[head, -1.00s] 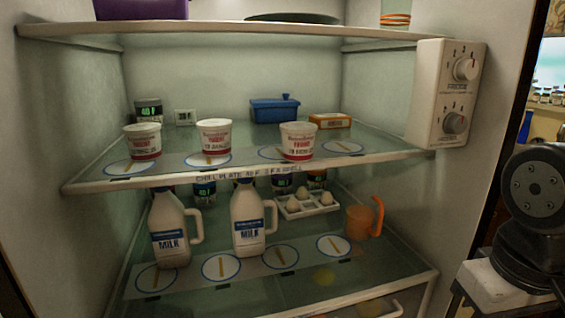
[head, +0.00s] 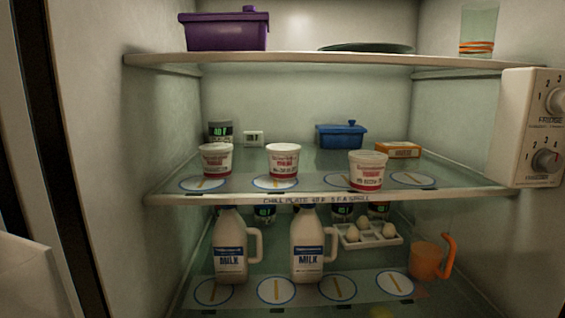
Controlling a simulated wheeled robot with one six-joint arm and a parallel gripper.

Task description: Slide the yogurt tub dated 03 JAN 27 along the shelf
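Three white yogurt tubs with red print stand upright on the middle glass shelf (head: 320,197): a left tub (head: 216,160), a middle tub (head: 283,161) and a right tub (head: 368,170). Their date lines are too small and blurred to read, so I cannot tell which is dated 03 JAN 27. My gripper is not in view.
A control box (head: 533,128) juts out at right. Milk jugs (head: 231,246) stand below; a purple box (head: 227,32) sits above.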

